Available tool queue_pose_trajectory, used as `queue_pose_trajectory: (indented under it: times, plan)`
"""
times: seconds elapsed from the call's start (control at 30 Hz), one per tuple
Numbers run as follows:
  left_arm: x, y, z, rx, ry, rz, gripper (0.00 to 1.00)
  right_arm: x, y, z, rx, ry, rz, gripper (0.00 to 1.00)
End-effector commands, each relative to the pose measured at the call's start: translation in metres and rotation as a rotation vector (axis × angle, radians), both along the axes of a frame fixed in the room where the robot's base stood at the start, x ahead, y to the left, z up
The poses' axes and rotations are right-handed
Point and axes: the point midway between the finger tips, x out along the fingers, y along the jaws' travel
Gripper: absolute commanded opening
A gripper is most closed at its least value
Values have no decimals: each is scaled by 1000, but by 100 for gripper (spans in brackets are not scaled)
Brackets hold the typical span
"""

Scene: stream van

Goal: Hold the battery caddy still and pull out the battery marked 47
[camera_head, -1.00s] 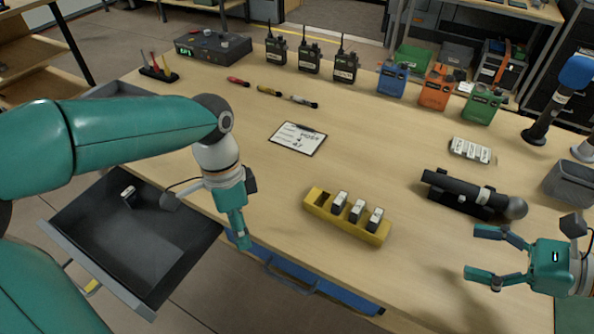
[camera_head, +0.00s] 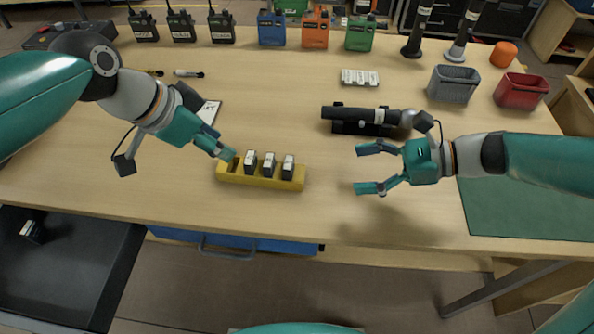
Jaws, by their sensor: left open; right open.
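A yellow battery caddy (camera_head: 262,181) lies on the table near its front edge. Three batteries stand in it: a left one (camera_head: 250,162), a middle one (camera_head: 269,165) and a right one (camera_head: 288,167). Its leftmost slot looks empty. The marks on the batteries are too small to read. My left gripper (camera_head: 227,156) is at the left end of the caddy, pointing down and right; I cannot tell if it touches. My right gripper (camera_head: 362,169) is open and empty, to the right of the caddy, its fingers pointing left toward it.
A black microphone (camera_head: 365,114) lies behind my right gripper. A white battery block (camera_head: 360,77), a grey bin (camera_head: 453,83) and a red bin (camera_head: 520,91) stand further back. An open black drawer (camera_head: 60,265) is at the lower left.

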Motion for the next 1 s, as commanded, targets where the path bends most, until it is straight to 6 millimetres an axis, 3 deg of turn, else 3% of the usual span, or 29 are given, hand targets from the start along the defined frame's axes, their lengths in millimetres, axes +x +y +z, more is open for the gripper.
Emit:
queue_pose_trajectory:
  times: [0.5, 0.7, 1.0]
  plan:
    - [0, 0, 0, 0, 1, 0, 42, 14, 92, -39, -1, 3, 4, 80]
    - [0, 0, 0, 0, 1, 0, 42, 18, 111, -47, -1, 1, 1, 80]
    - [0, 0, 0, 0, 1, 0, 42, 19, 116, -49, -1, 0, 0, 80]
